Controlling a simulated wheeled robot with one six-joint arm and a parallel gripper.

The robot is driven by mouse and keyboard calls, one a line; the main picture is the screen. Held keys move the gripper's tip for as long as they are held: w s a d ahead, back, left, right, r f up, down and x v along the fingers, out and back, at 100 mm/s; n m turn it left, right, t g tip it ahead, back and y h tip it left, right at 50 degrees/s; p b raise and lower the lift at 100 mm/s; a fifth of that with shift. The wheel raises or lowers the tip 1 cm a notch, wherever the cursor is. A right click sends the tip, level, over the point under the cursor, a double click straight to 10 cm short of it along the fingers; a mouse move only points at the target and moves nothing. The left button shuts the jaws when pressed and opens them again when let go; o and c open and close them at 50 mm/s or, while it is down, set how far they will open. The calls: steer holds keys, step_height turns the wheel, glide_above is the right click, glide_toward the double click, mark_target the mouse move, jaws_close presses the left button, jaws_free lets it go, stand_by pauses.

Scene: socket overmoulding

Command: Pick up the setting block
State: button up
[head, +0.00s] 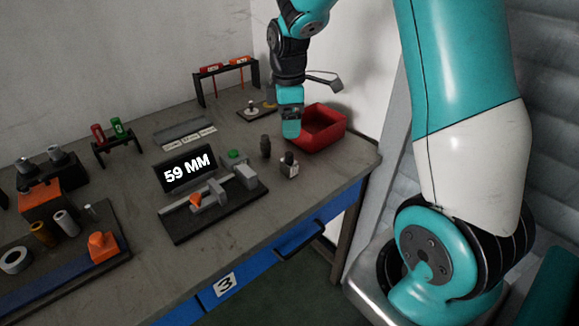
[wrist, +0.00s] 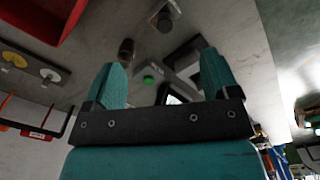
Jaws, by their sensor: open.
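My gripper (head: 291,127) is open and empty above the table, in front of the red bin. In the wrist view its two teal fingers (wrist: 162,78) stand wide apart with nothing between them. No piece is plainly marked as the setting block. A small dark and pale upright piece (head: 289,165) stands right of the gauge; it also shows at the top of the wrist view (wrist: 166,17). A dark round piece (head: 265,146) stands behind it. A grey block (head: 245,176) sits on the right end of the gauge base (head: 220,214), below the 59 MM display (head: 188,172).
The red bin (head: 328,140) stands at the back right. A green button (head: 236,156) is beside the display. A rack (head: 225,70) with red and orange tools stands behind. A tray with an orange piece (head: 103,246) fills the left. The front right table corner is clear.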

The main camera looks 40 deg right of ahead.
mark_target(289, 164)
step_height(289, 164, down, 8)
steer(key=shift+r, duration=0.25)
steer(key=shift+s+a+f+p, duration=0.1)
steer(key=shift+s+f+p, duration=0.05)
steer(key=shift+f, duration=1.25)
steer(key=shift+s+a+f+p, duration=0.1)
steer(key=shift+f+p, duration=0.05)
steer(key=shift+f, duration=1.2)
steer(key=c, duration=1.2)
